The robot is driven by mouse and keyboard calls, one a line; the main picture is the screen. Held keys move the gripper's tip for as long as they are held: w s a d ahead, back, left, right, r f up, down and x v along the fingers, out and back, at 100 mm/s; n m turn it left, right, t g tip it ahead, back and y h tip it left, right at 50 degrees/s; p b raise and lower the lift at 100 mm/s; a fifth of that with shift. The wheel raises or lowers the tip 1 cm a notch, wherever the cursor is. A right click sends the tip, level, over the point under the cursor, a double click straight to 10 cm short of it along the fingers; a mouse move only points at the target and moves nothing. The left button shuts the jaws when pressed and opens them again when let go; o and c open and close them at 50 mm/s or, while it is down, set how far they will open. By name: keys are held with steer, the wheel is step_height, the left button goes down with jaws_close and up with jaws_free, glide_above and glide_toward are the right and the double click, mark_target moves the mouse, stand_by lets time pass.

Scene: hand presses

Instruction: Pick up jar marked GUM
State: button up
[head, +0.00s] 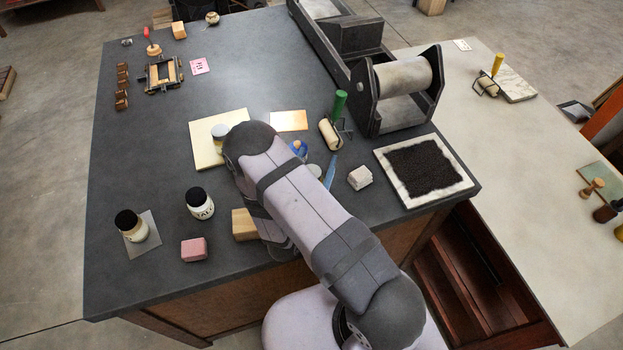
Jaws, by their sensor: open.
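No label that clearly reads GUM shows in the head view. A black-lidded pale jar (138,232) stands upright on a small grey plate at the front left of the dark table; its label is too small to read. Another black-lidded jar (201,211) stands to its right, with a label that looks like TALC.
The cream board (204,153) is behind. A roller press (404,80) stands at the back right. The table's left middle is clear.

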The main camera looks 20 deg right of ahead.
steer(key=c, duration=1.3)
steer(key=shift+r, duration=0.15)
step_height(320, 180, up, 10)
steer(key=b, duration=0.2)
